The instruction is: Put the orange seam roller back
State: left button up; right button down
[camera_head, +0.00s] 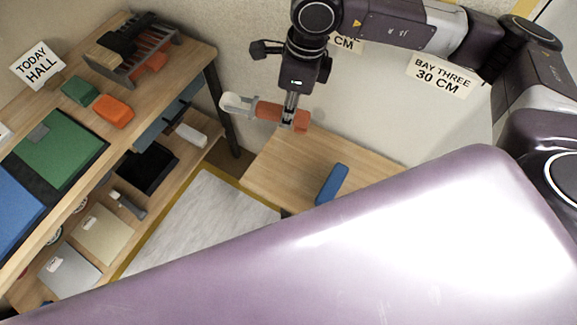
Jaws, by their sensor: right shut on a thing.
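The orange seam roller (268,111) has an orange handle and a pale grey-white roller head at its left end. My right gripper (291,118) points down and is shut on the handle near its right end. The roller lies roughly level in the picture, in front of the pale wall and by the far edge of the small wooden table (275,168). I cannot tell its exact height above the table. My left gripper is not in view.
A wooden shelf unit (66,92) at left bears a slotted rack (166,50), green and orange blocks (113,111) and a green pad (60,149). A blue block (332,184) lies on the small table. A grey-white sheet (200,215) lies below. My own body covers the lower right.

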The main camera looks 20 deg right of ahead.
notch_tip(320, 180, down, 11)
jog(key=w+a+m+h+b, duration=0.1)
jog(key=m+b, duration=0.3)
jog(key=m, duration=1.8)
jog(key=shift+w+a+g, duration=0.2)
jog(key=shift+a+g, duration=0.2)
jog(key=shift+a, duration=0.2)
notch_tip(320, 180, down, 18)
jog(key=shift+s+f+p, duration=0.1)
jog(key=shift+f+p, duration=0.05)
jog(key=shift+p, duration=0.25)
jog(key=shift+f, duration=0.6)
